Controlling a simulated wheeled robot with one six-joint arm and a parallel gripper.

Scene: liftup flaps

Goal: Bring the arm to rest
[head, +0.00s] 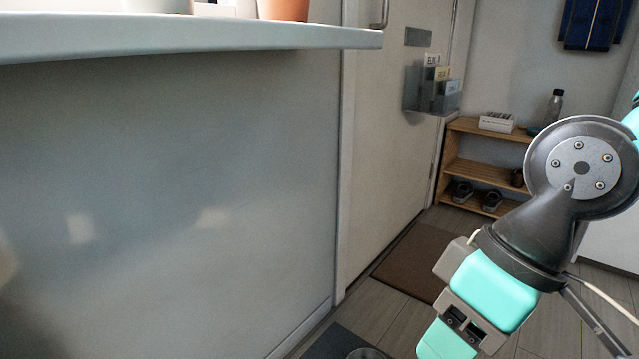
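My arm comes in from the right edge, with a dark round joint that has a bolted grey disc. From there a dark link slopes down and left to my gripper (466,322), a turquoise and grey body at the lower right. Its lower end is cut off by the bottom edge of the picture. I cannot make out its fingertips, so I cannot see whether it is open or shut. No held object shows. The arm's end hangs in front of the floor, right of the door.
A pale shelf or counter edge (190,38) juts out at upper left, with an orange pot (283,9) on it. A door (395,130) bears a clear letter holder (432,92). A wooden shoe rack (478,172) stands behind. A brown mat (415,262) lies on the floor.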

